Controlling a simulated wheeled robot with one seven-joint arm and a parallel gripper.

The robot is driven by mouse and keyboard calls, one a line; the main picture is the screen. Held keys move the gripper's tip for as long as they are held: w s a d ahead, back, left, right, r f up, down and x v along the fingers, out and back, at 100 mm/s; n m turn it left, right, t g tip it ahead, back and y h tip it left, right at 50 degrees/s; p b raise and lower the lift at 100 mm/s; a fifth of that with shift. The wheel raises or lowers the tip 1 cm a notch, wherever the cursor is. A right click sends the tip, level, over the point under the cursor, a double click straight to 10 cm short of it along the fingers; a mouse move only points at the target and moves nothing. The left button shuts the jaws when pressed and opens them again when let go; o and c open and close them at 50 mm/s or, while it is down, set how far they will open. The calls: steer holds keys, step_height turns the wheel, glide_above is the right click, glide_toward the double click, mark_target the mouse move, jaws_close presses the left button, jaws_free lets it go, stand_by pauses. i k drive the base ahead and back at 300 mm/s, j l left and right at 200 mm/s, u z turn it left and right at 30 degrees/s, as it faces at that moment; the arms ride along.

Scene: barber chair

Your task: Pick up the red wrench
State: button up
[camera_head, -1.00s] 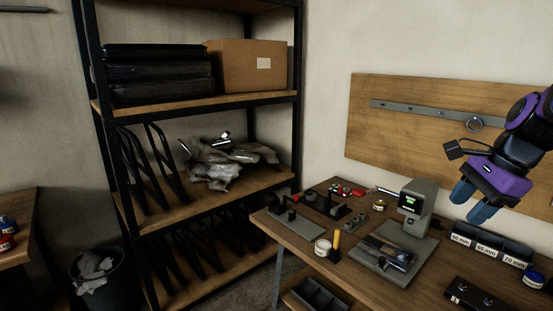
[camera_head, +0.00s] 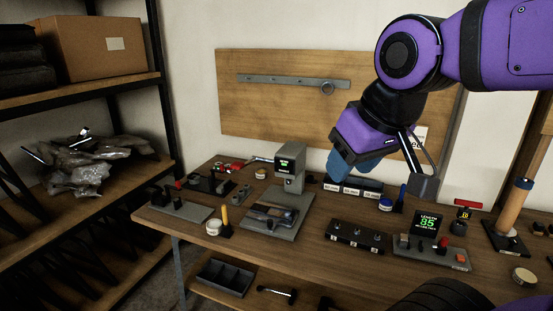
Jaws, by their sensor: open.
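Several small red items (camera_head: 229,167) lie at the back left of the workbench, with a thin silver tool beside them; they are too small to tell whether one is the red wrench. A red bar-shaped piece (camera_head: 468,203) sits on a small dark device at the right of the bench; I cannot tell what it is. Nothing shows between the fingers.
The workbench (camera_head: 308,238) holds a grey measuring device (camera_head: 290,168), labelled bins (camera_head: 353,188), a black knob box (camera_head: 358,236) and a green-lit display (camera_head: 429,224). A wooden backboard (camera_head: 290,110) is on the wall. A shelf rack stands left.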

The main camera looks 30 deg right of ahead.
mark_target(462, 213)
steer(key=z, duration=1.95)
